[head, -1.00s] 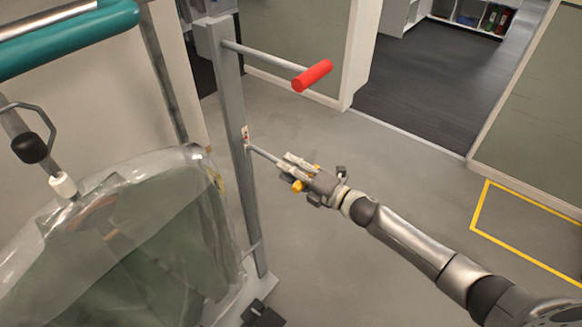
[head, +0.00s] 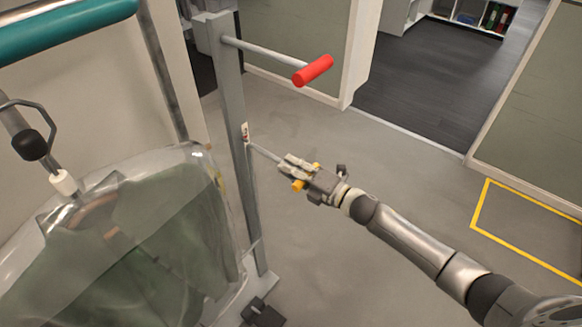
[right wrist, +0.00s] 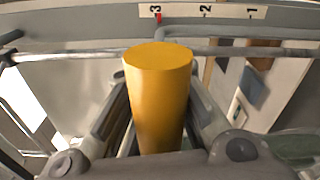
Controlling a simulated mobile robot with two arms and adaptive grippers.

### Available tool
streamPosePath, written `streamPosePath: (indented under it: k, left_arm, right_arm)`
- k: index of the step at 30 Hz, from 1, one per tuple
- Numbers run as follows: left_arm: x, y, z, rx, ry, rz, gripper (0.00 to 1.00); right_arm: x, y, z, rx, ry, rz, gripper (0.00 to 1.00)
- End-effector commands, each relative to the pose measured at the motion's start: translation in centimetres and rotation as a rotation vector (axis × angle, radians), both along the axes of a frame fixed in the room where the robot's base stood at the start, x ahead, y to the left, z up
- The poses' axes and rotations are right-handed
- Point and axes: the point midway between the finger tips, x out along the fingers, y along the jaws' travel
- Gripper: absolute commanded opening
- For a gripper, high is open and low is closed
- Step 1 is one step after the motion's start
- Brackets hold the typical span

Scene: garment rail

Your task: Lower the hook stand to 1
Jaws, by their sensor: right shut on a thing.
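A grey upright post (head: 235,120) stands left of centre in the head view. A lever with a red handle (head: 313,70) sticks out near its top. Lower down, a thin rod (head: 263,152) comes from the post beside a small white label. My right gripper (head: 290,168) is at the end of this rod, shut on its yellow handle. In the right wrist view the yellow handle (right wrist: 158,95) stands between the fingers. Behind it a white scale (right wrist: 205,11) shows 3, 2 and 1, with a red mark at the 3. My left gripper is out of view.
A green garment in a clear cover (head: 120,240) hangs left of the post. A teal padded bar (head: 65,35) crosses the top left. A black pedal-like part (head: 262,312) is at the post's foot. Floor to the right is clear, with a yellow line (head: 530,250).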

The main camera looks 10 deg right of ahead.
Motion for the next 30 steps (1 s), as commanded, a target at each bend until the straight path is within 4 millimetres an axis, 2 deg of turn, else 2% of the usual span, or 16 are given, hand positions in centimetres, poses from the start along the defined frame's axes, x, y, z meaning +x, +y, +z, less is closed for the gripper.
streamPosePath:
  k: [1, 5, 18, 24, 30]
  left_arm:
    - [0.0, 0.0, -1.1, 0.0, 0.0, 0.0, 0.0]
    - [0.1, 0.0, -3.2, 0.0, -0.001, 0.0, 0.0]
    - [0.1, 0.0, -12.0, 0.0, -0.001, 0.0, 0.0]
    - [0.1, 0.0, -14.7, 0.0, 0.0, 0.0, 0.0]
    - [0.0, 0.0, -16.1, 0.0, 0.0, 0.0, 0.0]
  right_arm:
    - [-0.1, 0.0, -1.3, -0.008, -0.002, 0.0, 0.0]
    - [-0.1, 0.0, -3.6, -0.01, -0.004, 0.001, 0.0]
    - [-0.1, 0.0, -12.9, -0.013, -0.005, 0.001, 0.0]
    - [-0.1, 0.0, -15.9, -0.014, -0.004, 0.002, 0.0]
    - [-0.1, 0.0, -17.5, -0.014, -0.004, 0.002, 0.0]
